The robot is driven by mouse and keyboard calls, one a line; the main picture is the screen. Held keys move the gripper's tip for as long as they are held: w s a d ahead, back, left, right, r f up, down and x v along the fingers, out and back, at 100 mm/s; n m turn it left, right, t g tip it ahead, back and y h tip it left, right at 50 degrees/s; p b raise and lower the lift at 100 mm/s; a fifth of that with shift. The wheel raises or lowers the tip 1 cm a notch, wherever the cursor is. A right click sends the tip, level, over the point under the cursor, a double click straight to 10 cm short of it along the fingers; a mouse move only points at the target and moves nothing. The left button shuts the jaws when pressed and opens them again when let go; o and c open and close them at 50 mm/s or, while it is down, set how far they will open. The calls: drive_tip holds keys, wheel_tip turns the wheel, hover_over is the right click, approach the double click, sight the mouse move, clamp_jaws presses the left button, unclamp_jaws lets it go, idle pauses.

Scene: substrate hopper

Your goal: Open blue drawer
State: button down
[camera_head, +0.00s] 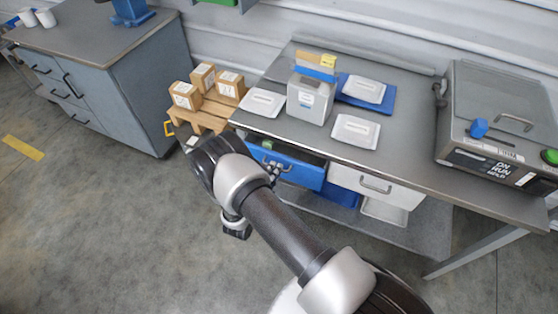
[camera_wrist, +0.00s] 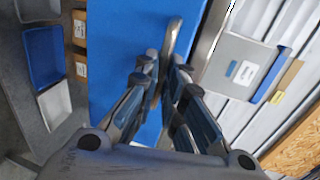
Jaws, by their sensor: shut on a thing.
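The blue drawer (camera_head: 305,174) is under the left part of the grey workbench (camera_head: 405,158). A dark gap shows along its top edge, so it stands slightly pulled out. Its blue front (camera_wrist: 118,40) fills the middle of the wrist view. The metal bar handle (camera_wrist: 174,36) runs up from between my fingers. My gripper (camera_wrist: 163,78) is shut on this handle, with a finger on each side of it. In the head view my arm hides most of the gripper and part of the drawer front.
A white drawer (camera_head: 365,186) with its own handle sits right of the blue one. White packs and a grey bin (camera_head: 310,100) stand on the bench. A machine (camera_head: 500,120) stands at the right. Cartons on a wooden stand (camera_head: 205,115) are at the left. Floor in front is open.

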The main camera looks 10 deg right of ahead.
drive_tip(key=f+v, duration=0.2)
drive_tip(key=v, duration=0.7)
drive_tip(key=f+v, duration=0.1)
drive_tip(key=v, duration=0.8)
drive_tip(key=shift+s+a+f, duration=0.25)
drive_tip(key=shift+s+f, duration=0.05)
drive_tip(key=shift+s, duration=0.15)
drive_tip(key=c, duration=1.7)
unclamp_jaws()
drive_tip(key=v, duration=1.2)
